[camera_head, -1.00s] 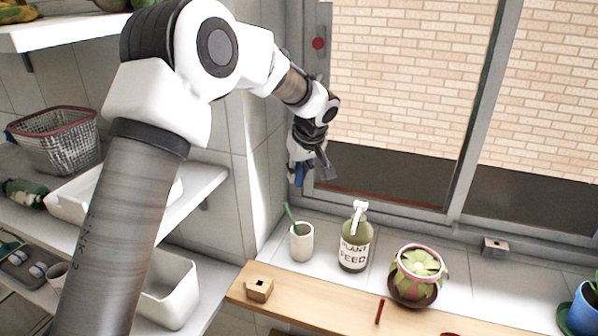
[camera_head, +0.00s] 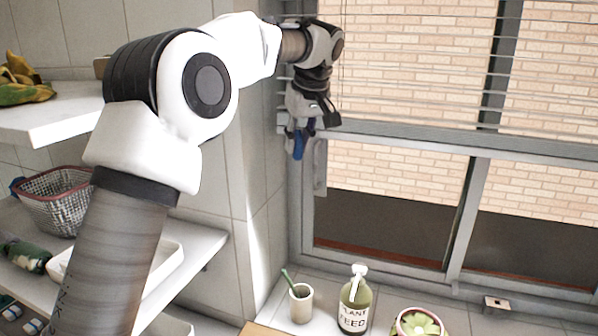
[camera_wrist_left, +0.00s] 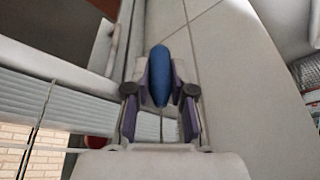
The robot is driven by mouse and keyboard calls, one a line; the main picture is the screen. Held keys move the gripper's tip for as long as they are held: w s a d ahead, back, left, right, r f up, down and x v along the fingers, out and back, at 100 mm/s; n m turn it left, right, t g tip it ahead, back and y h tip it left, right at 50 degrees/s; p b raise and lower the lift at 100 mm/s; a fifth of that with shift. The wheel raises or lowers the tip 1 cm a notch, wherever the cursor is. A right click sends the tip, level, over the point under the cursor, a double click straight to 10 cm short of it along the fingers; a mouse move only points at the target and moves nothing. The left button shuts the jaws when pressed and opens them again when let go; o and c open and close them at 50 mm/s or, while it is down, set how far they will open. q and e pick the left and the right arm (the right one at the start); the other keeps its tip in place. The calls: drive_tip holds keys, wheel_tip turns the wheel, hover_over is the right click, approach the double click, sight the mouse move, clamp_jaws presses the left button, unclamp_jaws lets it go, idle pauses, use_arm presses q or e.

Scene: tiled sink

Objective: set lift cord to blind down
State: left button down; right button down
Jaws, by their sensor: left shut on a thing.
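My left gripper (camera_head: 304,126) hangs fingers-down at the left edge of the window, in front of the blind's left end. It is shut on a blue cord handle (camera_head: 297,147). In the left wrist view the blue handle (camera_wrist_left: 160,75) sits between the two fingers, with a thin cord running from it. The blind (camera_head: 420,112) covers the upper part of the window with pale horizontal slats. Its bottom rail (camera_head: 430,136) lies just above a window crossbar. The blind's slats also show in the left wrist view (camera_wrist_left: 60,95). My right gripper is not in view.
A cup with a green stick (camera_head: 301,304), a plant feed bottle (camera_head: 355,305) and a potted plant (camera_head: 418,326) stand below the window. Shelves (camera_head: 95,115) with a wire basket (camera_head: 55,200) are at left. Air before the window is clear.

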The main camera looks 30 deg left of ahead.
sight(297, 131)
use_arm(q)
drive_tip(key=r, duration=0.3)
drive_tip(key=shift+w+a+r+t, duration=0.1)
drive_tip(key=shift+w+a+t, duration=0.2)
drive_tip(key=shift+w, duration=0.1)
drive_tip(key=shift+s+d+r, duration=0.15)
drive_tip(key=shift+s+r, duration=0.05)
drive_tip(key=shift+r, duration=0.2)
drive_tip(key=c, duration=1)
unclamp_jaws()
drive_tip(key=shift+s+d+r, duration=0.15)
drive_tip(key=shift+s+d, duration=0.05)
drive_tip(key=shift+s, duration=0.4)
drive_tip(key=shift+w+f, duration=0.25)
drive_tip(key=shift+f, duration=0.15)
drive_tip(key=shift+f, duration=0.1)
